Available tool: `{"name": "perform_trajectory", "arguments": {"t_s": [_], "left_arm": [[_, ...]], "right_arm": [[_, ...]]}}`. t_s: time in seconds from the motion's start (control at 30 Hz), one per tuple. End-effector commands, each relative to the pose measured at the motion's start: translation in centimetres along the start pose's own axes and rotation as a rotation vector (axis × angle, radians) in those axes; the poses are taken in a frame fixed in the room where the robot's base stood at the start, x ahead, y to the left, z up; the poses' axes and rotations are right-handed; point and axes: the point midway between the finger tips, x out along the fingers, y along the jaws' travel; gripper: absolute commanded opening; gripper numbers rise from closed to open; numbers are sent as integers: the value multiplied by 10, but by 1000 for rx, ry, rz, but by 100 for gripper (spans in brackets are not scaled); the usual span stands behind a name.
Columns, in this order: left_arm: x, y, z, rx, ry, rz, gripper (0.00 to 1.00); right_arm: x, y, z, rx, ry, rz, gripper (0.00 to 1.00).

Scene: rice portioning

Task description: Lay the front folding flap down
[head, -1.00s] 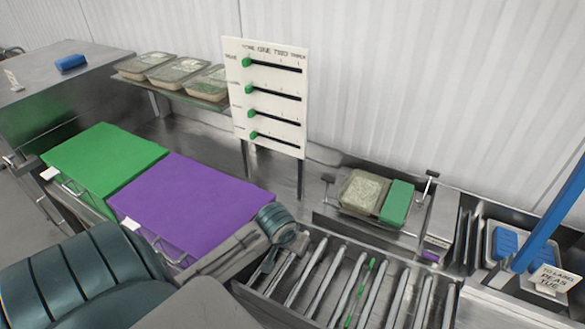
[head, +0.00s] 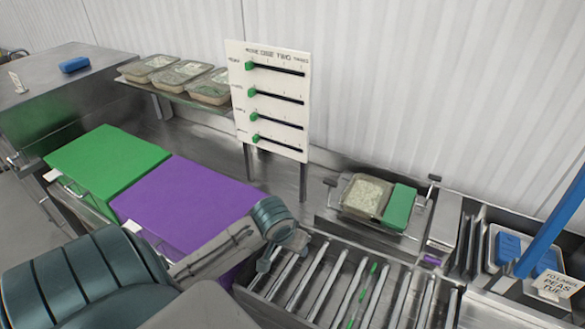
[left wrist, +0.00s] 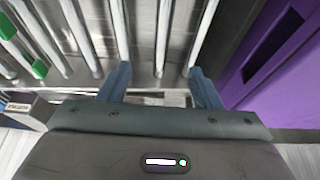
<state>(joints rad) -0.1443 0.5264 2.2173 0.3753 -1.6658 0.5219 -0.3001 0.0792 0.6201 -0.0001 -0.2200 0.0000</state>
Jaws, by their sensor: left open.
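My left gripper (head: 283,256) hangs over the left end of a steel tray of metal rods (head: 262,304). In the left wrist view its two fingers (left wrist: 160,85) are apart with nothing held between them; rods lie beyond them. A steel station (head: 328,212) at centre right holds a clear rice container (head: 363,197) beside a green block (head: 398,208). Small upright handles stand at its left (head: 330,182) and right (head: 434,178). I cannot tell which part is the front folding flap. My right gripper is not in view.
Purple (head: 185,205) and green (head: 105,160) lidded bins stand left. A slider board (head: 270,140) stands behind. Filled containers (head: 180,74) sit on a back shelf. A blue bar (head: 552,225) and a label card (head: 553,284) are at right.

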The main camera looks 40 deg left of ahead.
Motion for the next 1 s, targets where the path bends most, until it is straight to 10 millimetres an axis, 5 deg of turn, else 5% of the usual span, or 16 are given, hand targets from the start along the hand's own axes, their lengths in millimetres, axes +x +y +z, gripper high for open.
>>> {"name": "perform_trajectory", "arguments": {"t_s": [0.23,0.63,0.77,1.0], "left_arm": [[-21,0,0,1,1,-1,58],[-21,-1,-10,-3,5,-3,58],[-15,-3,-47,-11,14,-14,58],[-15,-5,-154,-19,17,-22,58]], "right_arm": [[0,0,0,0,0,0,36],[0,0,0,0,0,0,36],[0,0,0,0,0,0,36],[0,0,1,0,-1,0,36]]}}
